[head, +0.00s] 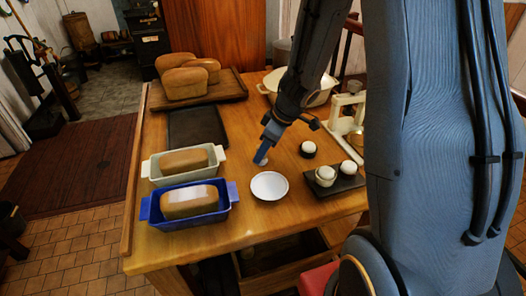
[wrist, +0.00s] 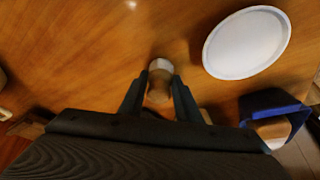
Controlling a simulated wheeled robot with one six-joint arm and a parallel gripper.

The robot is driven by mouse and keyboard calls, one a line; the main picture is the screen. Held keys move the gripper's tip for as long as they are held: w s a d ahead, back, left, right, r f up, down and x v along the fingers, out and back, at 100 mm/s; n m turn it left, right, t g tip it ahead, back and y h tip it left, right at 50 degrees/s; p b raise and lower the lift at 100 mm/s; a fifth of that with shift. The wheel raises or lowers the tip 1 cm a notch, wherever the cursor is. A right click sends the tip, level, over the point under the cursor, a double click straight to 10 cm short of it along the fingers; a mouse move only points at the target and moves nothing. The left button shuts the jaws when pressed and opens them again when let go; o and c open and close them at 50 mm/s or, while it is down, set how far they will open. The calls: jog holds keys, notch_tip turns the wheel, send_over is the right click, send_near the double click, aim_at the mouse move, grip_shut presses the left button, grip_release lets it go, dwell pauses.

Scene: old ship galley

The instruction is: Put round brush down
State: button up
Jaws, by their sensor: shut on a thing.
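My gripper (head: 264,154) is shut on the round brush, low over the wooden table (head: 235,235). In the wrist view the round brush (wrist: 158,92) stands out between my two fingers (wrist: 158,98), with a brownish body and a pale end. In the head view only a small pale bit of the brush (head: 261,162) shows under the fingertips. I cannot tell whether it touches the tabletop. A white round plate (head: 269,186) lies just in front of my gripper; it also shows in the wrist view (wrist: 246,43).
A blue loaf pan (head: 152,208) and a pale loaf pan (head: 151,169) hold bread at the left. A dark tray (head: 197,128) lies behind them. Loaves stand on a board (head: 232,88) at the back. A dark slab (head: 345,182) with small white-topped items is at the right.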

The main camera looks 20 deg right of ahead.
jog(key=shift+f, duration=0.1)
jog(key=o, duration=1)
jog(key=p+v, duration=0.2)
jog(key=v, duration=1)
jog(key=w+r+m+t+h, duration=0.2)
jog(key=w+r+m+t, duration=0.2)
jog(key=w, duration=0.1)
jog(key=s+a+f+m+g, duration=0.1)
jog(key=s+m, duration=0.1)
jog(key=s, duration=0.4)
jog(key=s+a+f+m+g+h, duration=0.1)
jog(key=s+f+m+g, duration=0.1)
jog(key=s, duration=0.4)
jog(key=s+a+f+m+g, duration=0.1)
jog(key=s+f+m+g, duration=0.1)
jog(key=s, duration=0.4)
jog(key=shift+s+a, duration=0.35)
jog(key=shift+a, duration=0.05)
